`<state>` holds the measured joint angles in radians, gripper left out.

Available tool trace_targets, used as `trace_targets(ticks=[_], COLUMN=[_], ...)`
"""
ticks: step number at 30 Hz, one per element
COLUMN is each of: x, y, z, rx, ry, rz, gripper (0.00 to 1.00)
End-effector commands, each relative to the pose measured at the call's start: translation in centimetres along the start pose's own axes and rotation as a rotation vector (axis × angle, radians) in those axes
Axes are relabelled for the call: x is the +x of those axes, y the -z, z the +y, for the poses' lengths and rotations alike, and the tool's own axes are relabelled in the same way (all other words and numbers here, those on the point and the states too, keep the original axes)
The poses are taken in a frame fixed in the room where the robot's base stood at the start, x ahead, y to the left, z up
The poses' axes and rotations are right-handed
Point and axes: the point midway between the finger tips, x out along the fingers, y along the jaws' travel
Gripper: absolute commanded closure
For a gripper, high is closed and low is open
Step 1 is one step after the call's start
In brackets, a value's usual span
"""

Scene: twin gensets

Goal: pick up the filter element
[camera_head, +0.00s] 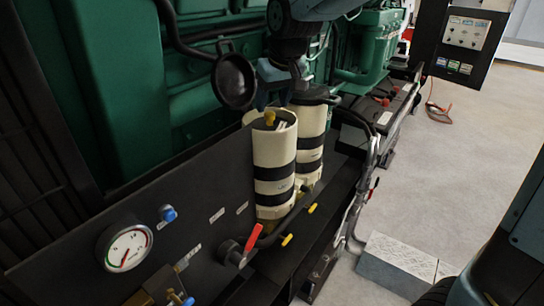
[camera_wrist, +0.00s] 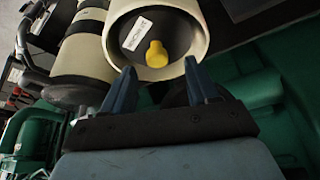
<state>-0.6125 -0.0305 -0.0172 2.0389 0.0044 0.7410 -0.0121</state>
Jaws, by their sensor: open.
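The filter element shows as a dark round top (camera_wrist: 172,34) with a yellow knob (camera_wrist: 156,54) and a white label. It sits inside the open cream filter housing (camera_head: 274,160), which has black bands and stands upright; in the head view the yellow knob (camera_head: 270,118) shows at its mouth. The element's lower part is hidden by the housing. My gripper (camera_wrist: 160,67) is open with two blue fingers apart and nothing between them. In the head view my gripper (camera_head: 281,92) hangs just above and behind the housing's mouth. In the wrist view the knob lies just beyond the fingertips.
A second banded cream housing (camera_head: 311,150) with a dark cap stands close behind the open one. A green engine (camera_head: 205,90) rises behind. A black panel with a gauge (camera_head: 125,248) and a red-handled valve (camera_head: 252,238) is in front.

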Motion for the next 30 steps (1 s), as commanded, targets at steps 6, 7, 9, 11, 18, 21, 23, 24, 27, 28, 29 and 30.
trace_targets(ticks=[6,7,9,11,18,21,23,24,27,28,29,30], x=[1.5,1.9,3.0,3.8,5.4,5.4,5.4,5.4,5.4,5.4,5.4,5.4], y=[-0.1,-0.1,-0.2,-0.2,-0.1,-0.1,-0.1,-0.1,-0.1,-0.1,-0.1,-0.1], z=[0.2,0.2,0.3,0.4,0.4,0.4,0.5,0.5,0.5,0.5,0.5,0.5], rx=[0.001,0.001,0.001,0.002,0.002,0.002,0.002,0.002,0.002,0.002,0.002,0.002], ry=[0.0,0.0,0.0,0.0,0.0,-0.001,-0.001,-0.001,-0.001,-0.001,-0.001,-0.001], rz=[-0.001,-0.003,-0.003,-0.003,0.001,0.001,0.001,0.001,0.001,0.001,0.001,0.001], gripper=[0.41,0.41,0.41,0.41,0.41,0.41,0.41,0.41,0.5,0.53,0.56,0.6])
